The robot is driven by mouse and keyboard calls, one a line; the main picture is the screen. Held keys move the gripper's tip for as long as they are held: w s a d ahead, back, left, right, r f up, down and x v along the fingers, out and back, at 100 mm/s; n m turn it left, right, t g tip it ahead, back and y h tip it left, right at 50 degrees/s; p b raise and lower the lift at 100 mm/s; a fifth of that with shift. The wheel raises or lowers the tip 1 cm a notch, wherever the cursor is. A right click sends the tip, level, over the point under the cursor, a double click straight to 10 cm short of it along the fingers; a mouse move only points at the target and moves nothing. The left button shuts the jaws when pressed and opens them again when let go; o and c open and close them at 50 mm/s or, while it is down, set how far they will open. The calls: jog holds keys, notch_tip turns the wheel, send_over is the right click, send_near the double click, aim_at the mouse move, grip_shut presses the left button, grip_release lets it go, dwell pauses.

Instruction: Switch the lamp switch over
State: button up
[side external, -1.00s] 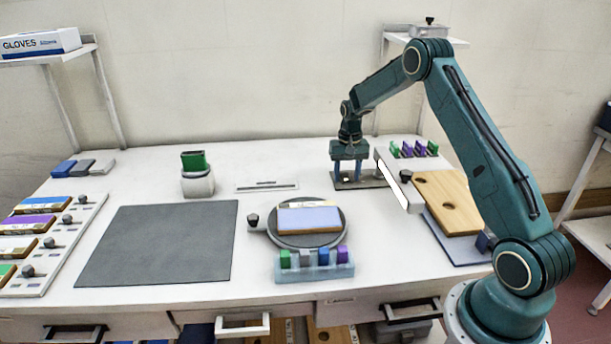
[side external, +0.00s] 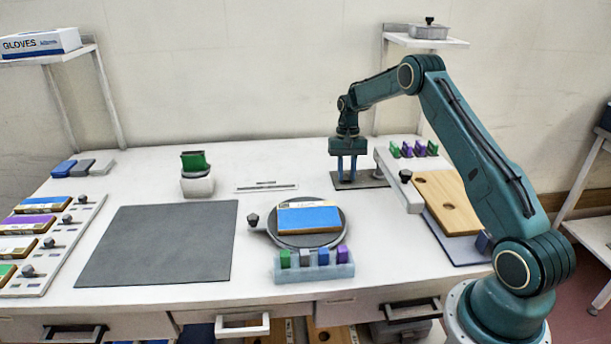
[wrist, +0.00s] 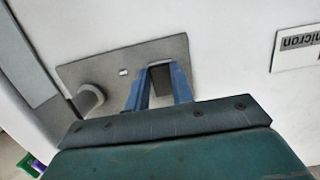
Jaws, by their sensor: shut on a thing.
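The lamp switch's grey base plate (side external: 374,181) lies at the back right of the bench, and it also shows in the wrist view (wrist: 105,68). A dark grey lever (wrist: 160,77) stands on this plate, between my fingers. My gripper (side external: 347,181) points down over the plate and is shut on the lever. It hides most of the lever in the side view. A small pale square (wrist: 123,72) shows on the plate beside my fingers. The lamp bar (side external: 400,188) just right of the plate looks dull and unlit.
A round turntable (side external: 342,236) carries a blue-topped block (side external: 308,217). A rack (side external: 316,271) of coloured pieces stands in front. A dark mat (side external: 160,245) leaves free room at left.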

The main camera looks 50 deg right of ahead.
aim_at(347, 179)
jog(key=shift+w+g+y, duration=0.1)
jog(key=shift+g+y, duration=0.2)
jog(key=o, duration=1)
jog(key=shift+a+t+h, duration=0.1)
jog(key=shift+t+h, duration=0.5)
jog(key=shift+s+a+t+h, duration=0.15)
jog(key=shift+s+t+h, duration=0.15)
jog(key=shift+t+h, duration=0.2)
notch_tip(347, 179, up, 14)
jog(key=shift+s+a+r+n+t+h, duration=0.1)
jog(key=shift+s+a+r+n+t, duration=0.4)
jog(key=shift+s+a+r, duration=1.3)
jog(key=shift+s+a+r+n+t+h, duration=0.15)
jog(key=shift+s+a+r+n, duration=0.7)
jog(key=shift+a+r, duration=1.8)
jog(key=shift+s+a+r+n+t+h, duration=0.1)
jog(key=shift+s+a+r+n+t, duration=0.3)
jog(key=shift+s+a+r, duration=1.75)
jog(key=shift+w+a+f, duration=0.5)
jog(key=shift+w+a, duration=0.1)
jog(key=shift+w, duration=0.05)
